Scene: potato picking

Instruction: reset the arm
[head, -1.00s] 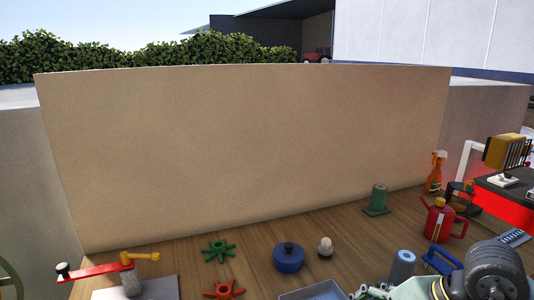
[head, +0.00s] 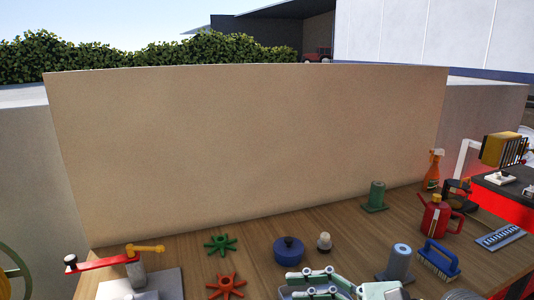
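My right gripper (head: 292,284) reaches in from the bottom edge in the head view, with its pale green and white fingers pointing left. The fingers are apart with a gap between them, and I see nothing held. It is in front of a blue-grey tray (head: 284,293), which it mostly hides. My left gripper is not in view. No potato shows.
On the wooden table (head: 190,255) are a red lever device (head: 105,262), green (head: 220,244) and red (head: 225,287) star knobs, a blue pot (head: 288,252), a grey cylinder (head: 400,262), a blue brush (head: 438,260) and a red can (head: 436,218). A tall beige panel (head: 250,150) stands behind.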

